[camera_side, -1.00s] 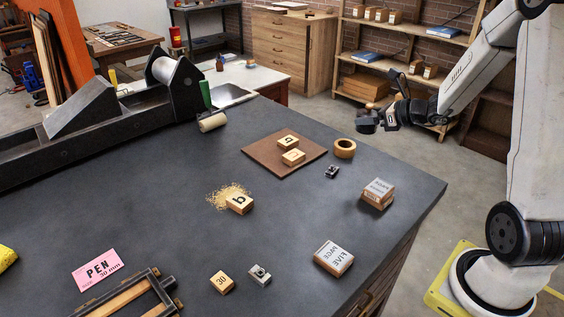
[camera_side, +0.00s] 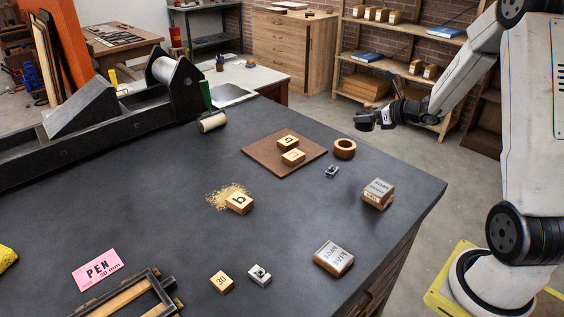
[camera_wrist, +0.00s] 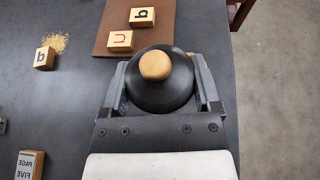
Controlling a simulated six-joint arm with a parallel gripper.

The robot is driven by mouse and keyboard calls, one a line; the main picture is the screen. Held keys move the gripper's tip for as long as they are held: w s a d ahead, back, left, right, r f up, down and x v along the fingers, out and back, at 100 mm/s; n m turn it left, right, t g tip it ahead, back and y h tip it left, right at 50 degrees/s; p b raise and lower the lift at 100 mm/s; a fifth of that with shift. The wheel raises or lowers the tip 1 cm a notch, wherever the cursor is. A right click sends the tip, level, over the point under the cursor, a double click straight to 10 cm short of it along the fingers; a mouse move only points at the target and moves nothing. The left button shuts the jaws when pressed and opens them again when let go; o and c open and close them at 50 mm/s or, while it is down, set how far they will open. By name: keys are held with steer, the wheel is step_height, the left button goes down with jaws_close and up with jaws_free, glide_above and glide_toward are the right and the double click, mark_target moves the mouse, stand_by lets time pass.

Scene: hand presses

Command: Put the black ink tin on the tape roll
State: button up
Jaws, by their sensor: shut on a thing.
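The black ink tin (camera_wrist: 160,97) is a round black body with a tan knob on top. It sits between the two fingers of my gripper (camera_wrist: 160,75), which is shut on it, in the wrist view. In the side view my gripper (camera_side: 381,117) holds the tin (camera_side: 364,122) in the air, behind and to the right of the tape roll. The tape roll (camera_side: 344,148) is a tan ring lying flat on the dark table near its far right edge, with its top hole open. The tin appears apart from the roll. In the wrist view I cannot make out the roll clearly.
A brown mat (camera_side: 257,153) with two letter blocks lies left of the roll. A small metal piece (camera_side: 331,171) and a boxed block (camera_side: 378,193) stand nearer. A block (camera_side: 240,203) rests in sawdust. The middle of the table (camera_side: 180,245) has free room.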

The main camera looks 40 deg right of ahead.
steer(key=w+d+f, duration=0.3)
steer(key=w+f, duration=0.4)
steer(key=shift+w+d, duration=0.25)
steer(key=shift+d, duration=0.05)
steer(key=shift+w+d+f, duration=0.1)
steer(key=shift+w+f, duration=0.1)
steer(key=shift+f, duration=1.55)
steer(key=shift+f, duration=0.15)
steer(key=o, duration=1.3)
steer(key=shift+o, duration=0.2)
